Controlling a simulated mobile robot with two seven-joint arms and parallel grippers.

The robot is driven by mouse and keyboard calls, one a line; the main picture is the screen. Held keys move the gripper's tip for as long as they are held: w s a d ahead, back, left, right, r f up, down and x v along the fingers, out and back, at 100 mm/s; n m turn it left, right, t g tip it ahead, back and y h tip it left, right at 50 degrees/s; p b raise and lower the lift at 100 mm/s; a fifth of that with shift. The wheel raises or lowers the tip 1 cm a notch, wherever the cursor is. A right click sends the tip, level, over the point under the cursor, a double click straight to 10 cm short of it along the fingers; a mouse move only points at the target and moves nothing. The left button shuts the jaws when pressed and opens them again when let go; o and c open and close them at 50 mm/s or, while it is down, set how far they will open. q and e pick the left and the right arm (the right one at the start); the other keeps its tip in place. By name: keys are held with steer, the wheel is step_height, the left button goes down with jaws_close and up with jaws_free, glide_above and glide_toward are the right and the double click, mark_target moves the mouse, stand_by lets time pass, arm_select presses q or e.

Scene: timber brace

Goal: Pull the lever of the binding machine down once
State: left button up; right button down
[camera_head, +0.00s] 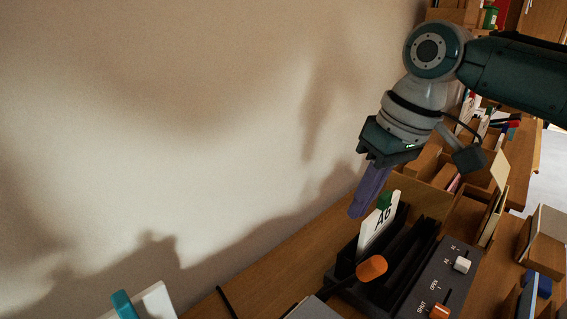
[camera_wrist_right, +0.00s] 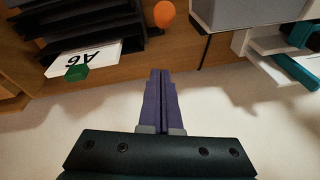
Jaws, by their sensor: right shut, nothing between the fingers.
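The binding machine (camera_head: 436,278) is a dark unit at the lower right of the head view, with black slots and a grey panel marked OPEN and SHUT. Its lever appears to be the dark rod ending in an orange knob (camera_head: 372,268), in front of the slots. The orange knob also shows at the top of the right wrist view (camera_wrist_right: 164,13). My right gripper (camera_head: 356,214) is shut and empty, its purple fingers pointing down above and behind the knob, apart from it. In the wrist view its closed fingertips (camera_wrist_right: 160,71) point toward the knob. My left gripper is out of view.
A white A6 card (camera_head: 378,226) with a green tab stands in the slots close to my right fingers. A grey box (camera_head: 312,309) sits beside the lever at the bottom edge. Wooden organisers (camera_head: 465,215) stand to the right. The pale wall (camera_head: 180,120) is behind.

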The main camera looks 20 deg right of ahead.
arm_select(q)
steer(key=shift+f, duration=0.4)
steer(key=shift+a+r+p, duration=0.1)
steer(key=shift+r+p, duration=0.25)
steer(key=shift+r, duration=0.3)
arm_select(e)
steer(key=shift+s+f, duration=0.5)
steer(key=shift+f, duration=0.3)
steer(key=shift+s+f, duration=0.5)
steer(key=shift+f, duration=0.35)
steer(key=shift+s+f, duration=0.5)
steer(key=shift+f, duration=0.3)
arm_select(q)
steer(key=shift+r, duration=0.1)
arm_select(e)
steer(key=shift+a, duration=0.15)
